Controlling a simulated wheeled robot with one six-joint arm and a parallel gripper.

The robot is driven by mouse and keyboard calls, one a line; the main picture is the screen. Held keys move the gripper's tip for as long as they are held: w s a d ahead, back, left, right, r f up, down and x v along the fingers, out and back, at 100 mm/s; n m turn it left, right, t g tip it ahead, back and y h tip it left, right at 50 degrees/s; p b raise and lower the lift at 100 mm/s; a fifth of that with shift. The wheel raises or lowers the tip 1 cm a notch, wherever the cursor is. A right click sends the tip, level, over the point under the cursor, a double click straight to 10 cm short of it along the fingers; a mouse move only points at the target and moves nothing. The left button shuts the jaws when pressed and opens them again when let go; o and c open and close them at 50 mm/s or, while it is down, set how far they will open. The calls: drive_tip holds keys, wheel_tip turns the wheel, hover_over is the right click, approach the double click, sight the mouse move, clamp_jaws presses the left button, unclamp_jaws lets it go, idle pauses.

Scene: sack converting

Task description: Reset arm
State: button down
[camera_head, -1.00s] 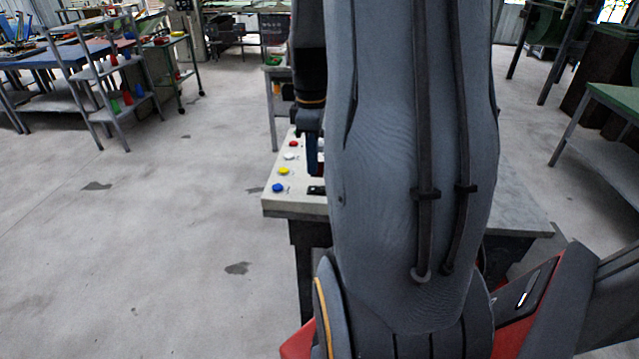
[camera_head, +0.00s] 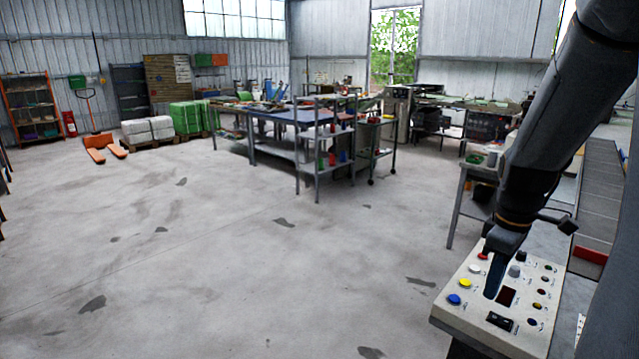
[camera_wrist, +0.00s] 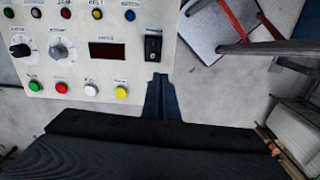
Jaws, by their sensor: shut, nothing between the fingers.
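My gripper (camera_head: 492,292) points down at the control panel (camera_head: 470,314) at the lower right of the head view. Its slim dark fingers are together and empty. In the wrist view, my gripper (camera_wrist: 160,82) shows just below a black rocker switch (camera_wrist: 153,45), by the edge of the panel (camera_wrist: 105,70). I cannot tell whether the fingertips touch the panel. My arm (camera_head: 560,110) reaches down from the upper right and hides part of the panel's surroundings.
The panel carries a blue button (camera_head: 453,299), a yellow button (camera_head: 474,269), knobs and a dark display (camera_wrist: 108,50). A small grey table (camera_head: 462,195) stands behind it. A grey conveyor (camera_head: 603,190) lies right. Open concrete floor (camera_head: 200,260) fills the left and middle.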

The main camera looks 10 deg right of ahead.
drive_tip(key=s+a+f+m+b, duration=0.1)
drive_tip(key=a+f+m+b, duration=0.1)
drive_tip(key=a, duration=0.5)
drive_tip(key=s+a+f+m+b, duration=0.1)
drive_tip(key=a+f+m+b, duration=0.1)
drive_tip(key=a+f, duration=0.3)
drive_tip(key=s+a+f+m+t+b, duration=0.1)
drive_tip(key=a+f+m+b, duration=0.2)
drive_tip(key=a, duration=0.6)
drive_tip(key=shift+a+f+b, duration=0.15)
drive_tip(key=shift+a+b, duration=0.2)
